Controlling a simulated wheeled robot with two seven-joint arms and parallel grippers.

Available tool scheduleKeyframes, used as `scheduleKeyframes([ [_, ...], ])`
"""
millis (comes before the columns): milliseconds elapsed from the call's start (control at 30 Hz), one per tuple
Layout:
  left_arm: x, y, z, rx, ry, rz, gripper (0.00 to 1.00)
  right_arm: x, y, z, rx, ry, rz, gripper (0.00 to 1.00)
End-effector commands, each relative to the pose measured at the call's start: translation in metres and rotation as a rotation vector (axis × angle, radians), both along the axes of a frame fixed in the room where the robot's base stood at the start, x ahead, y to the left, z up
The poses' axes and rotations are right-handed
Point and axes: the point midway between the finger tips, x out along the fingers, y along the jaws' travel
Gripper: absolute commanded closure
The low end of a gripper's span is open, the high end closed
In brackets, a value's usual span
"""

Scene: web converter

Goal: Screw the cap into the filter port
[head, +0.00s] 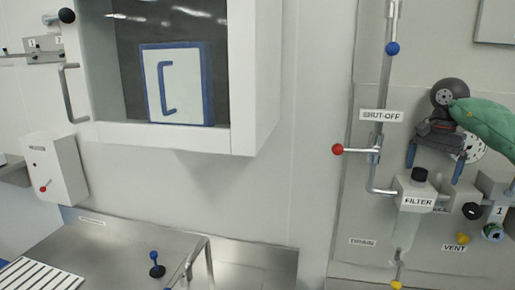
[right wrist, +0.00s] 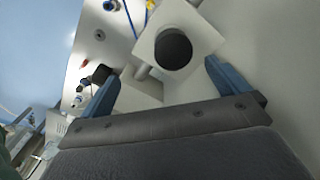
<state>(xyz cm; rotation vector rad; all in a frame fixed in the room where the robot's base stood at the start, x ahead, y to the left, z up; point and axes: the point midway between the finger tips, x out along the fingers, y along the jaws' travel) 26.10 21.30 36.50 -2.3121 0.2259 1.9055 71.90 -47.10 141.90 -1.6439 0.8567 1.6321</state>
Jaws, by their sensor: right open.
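The filter housing (head: 404,193) is a white block labelled FILTER on the right wall panel, with a clear bowl below. A black round cap (head: 419,174) stands upright on its top. My right gripper (head: 434,163) is open and empty, with its blue fingers pointing down above and slightly right of the cap. In the right wrist view the cap (right wrist: 173,49) is a dark disc on the white block (right wrist: 203,35). It lies beyond the fingertips (right wrist: 164,76), roughly between them and apart from both. How far the cap is screwed in cannot be told. My left gripper is out of view.
A red-knobbed SHUT-OFF lever (head: 338,149) and its pipe run left of the filter. A black knob (head: 472,211) and a yellow VENT knob (head: 463,238) sit to the right. A steel table (head: 120,250) stands at lower left. The wall between is clear.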

Motion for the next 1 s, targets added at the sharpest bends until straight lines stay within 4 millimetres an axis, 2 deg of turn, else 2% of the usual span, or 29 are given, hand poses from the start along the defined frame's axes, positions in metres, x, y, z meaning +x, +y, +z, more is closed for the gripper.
scheduleKeyframes([
  [167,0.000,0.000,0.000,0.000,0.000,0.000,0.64,0.004,0.003,-0.004,0.001,0.003,0.070,0.00],
  [467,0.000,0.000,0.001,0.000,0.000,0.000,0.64,0.012,0.005,-0.003,0.001,0.000,0.326,0.00],
  [867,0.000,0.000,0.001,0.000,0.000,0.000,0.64,0.014,0.006,-0.001,0.002,-0.004,0.371,0.00],
  [1000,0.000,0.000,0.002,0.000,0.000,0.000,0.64,0.018,0.008,0.000,0.001,-0.006,0.474,0.00],
])
